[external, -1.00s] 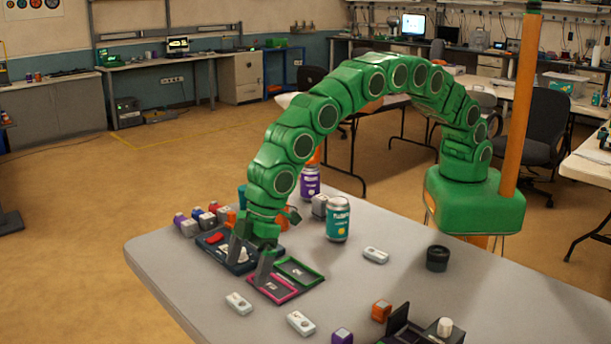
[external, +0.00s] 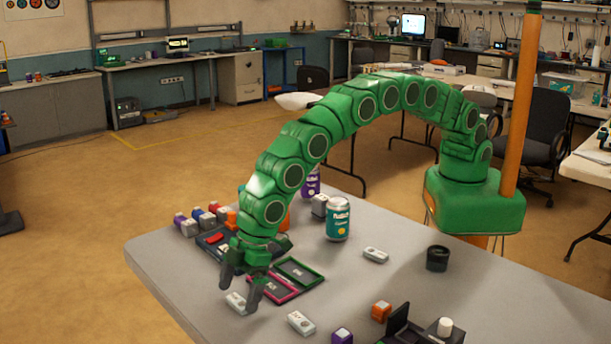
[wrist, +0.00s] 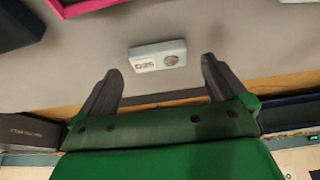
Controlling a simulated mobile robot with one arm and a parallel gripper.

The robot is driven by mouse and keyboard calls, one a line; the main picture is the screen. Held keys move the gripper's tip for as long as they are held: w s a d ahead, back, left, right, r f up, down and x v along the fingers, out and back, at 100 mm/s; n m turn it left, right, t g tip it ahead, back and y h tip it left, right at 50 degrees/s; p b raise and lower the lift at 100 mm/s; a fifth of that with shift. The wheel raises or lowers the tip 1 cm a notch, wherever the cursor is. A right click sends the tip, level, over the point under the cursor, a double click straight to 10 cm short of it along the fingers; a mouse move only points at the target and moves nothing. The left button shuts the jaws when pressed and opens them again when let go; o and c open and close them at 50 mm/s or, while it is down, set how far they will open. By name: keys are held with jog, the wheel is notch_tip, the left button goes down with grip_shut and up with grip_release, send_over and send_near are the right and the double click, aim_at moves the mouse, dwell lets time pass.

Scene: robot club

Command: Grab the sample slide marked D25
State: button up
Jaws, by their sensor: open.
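A white sample slide (wrist: 158,55) lies flat on the table in the wrist view, with a round grey spot and a dark label that seems to read D25, upside down. In the external view this slide (external: 235,304) is near the table's left front edge, partly hidden by a finger. My gripper (external: 238,299) points down over it with its fingers apart, one to each side of the slide. In the wrist view my gripper (wrist: 160,66) is open and empty, and the slide sits just beyond the gap between the fingertips.
Another white slide (external: 301,323) lies to the right, and a third (external: 376,255) farther back. A pink and green framed tray (external: 297,270) is close behind my gripper. A teal can (external: 338,219) and a dark round cup (external: 437,258) stand beyond.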

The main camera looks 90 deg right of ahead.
jog(key=shift+x, duration=0.85)
jog(key=shift+s, duration=0.1)
jog(key=c, duration=1.1)
jog(key=shift+r, duration=0.1)
jog(key=shift+r, duration=1.6)
jog(key=shift+s+d+r, duration=0.5)
jog(key=shift+s+r, duration=0.05)
jog(key=shift+r, duration=0.1)
jog(key=shift+s+d+r, duration=1.35)
jog(key=shift+s+r, duration=0.05)
jog(key=shift+s, duration=0.2)
jog(key=shift+s+d+r, duration=1.3)
jog(key=shift+s+r, duration=0.1)
jog(key=shift+s, duration=0.2)
jog(key=shift+s+d+r, duration=1.35)
jog(key=shift+s+r, duration=0.05)
jog(key=shift+s, duration=0.25)
